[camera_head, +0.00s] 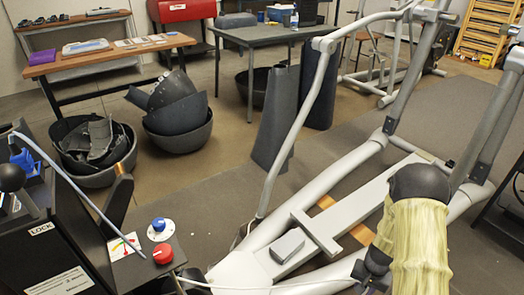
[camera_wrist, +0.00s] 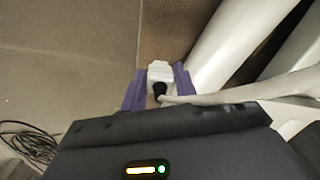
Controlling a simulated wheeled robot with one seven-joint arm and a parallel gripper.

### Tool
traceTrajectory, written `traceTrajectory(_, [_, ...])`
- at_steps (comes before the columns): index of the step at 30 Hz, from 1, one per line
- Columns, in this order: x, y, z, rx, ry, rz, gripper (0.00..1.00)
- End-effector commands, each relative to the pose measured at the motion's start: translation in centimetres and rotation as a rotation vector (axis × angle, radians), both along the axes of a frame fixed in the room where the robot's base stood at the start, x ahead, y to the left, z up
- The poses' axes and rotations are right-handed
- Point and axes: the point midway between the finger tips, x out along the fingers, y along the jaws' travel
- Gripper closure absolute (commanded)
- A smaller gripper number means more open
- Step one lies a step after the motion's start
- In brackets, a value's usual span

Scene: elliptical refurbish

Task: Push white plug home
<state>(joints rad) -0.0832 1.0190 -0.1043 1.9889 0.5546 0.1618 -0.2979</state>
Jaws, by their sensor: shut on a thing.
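The white plug (camera_wrist: 160,71) shows in the wrist view between the two purple fingers of my gripper (camera_wrist: 158,87). My gripper is shut on it. A black part (camera_wrist: 159,89) sits at the plug's near end, and a pale cable (camera_wrist: 215,96) runs from there to the right. The plug's far end points at a brown surface, and I cannot tell whether it touches a socket. No socket is clearly visible.
The grey elliptical frame (camera_head: 345,205) fills the right side, with a white tube (camera_wrist: 228,45) close beside my gripper. A black box with a red button (camera_head: 163,254) stands at the lower left. Dark cables (camera_wrist: 30,143) lie on the floor. Dark tubs (camera_head: 180,125) stand further back.

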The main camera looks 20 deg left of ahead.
Motion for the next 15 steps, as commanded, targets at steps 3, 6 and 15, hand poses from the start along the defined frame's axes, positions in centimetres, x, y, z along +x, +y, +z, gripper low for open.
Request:
traceTrajectory(3, [-0.2,-0.1,2.9,-0.004,0.003,0.013,0.96])
traceTrajectory(6, [-0.3,-0.3,4.5,-0.007,0.005,0.025,0.96])
traceTrajectory(15, [-0.8,-0.5,8.9,-0.014,0.009,0.060,0.96])
